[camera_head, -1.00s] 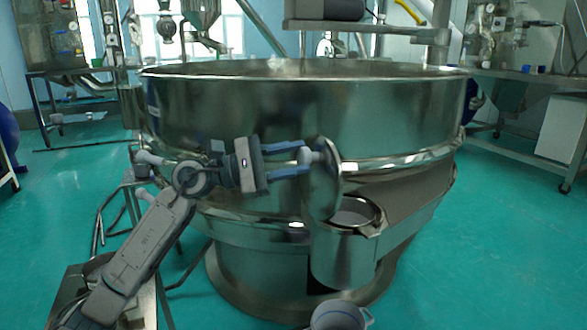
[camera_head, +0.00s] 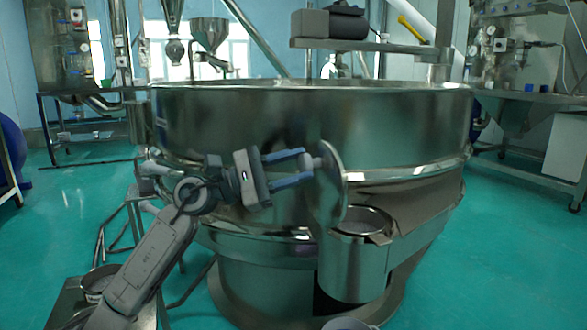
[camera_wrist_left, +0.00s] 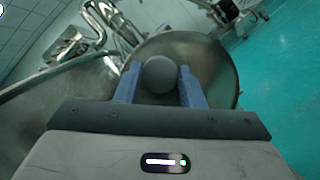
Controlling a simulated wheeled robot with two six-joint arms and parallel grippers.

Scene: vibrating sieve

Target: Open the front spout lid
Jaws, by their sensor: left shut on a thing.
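The round metal spout lid (camera_head: 331,200) stands on edge, nearly upright, at the left rim of the front spout (camera_head: 350,265). The spout's round mouth is uncovered and shows to the right of the lid. My left gripper (camera_head: 304,166) reaches in from the left, its two blue fingers shut on the lid's grey knob (camera_head: 314,162). In the left wrist view the round knob (camera_wrist_left: 159,75) sits between the blue fingers, with the lid's disc (camera_wrist_left: 215,68) behind it. The lid's hinge is not clear.
The large round sieve (camera_head: 300,120) fills the middle, close behind my left gripper. A small stand with a round container (camera_head: 97,282) is at lower left. A pale container edge (camera_head: 350,324) shows below the spout. Green floor is open on both sides.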

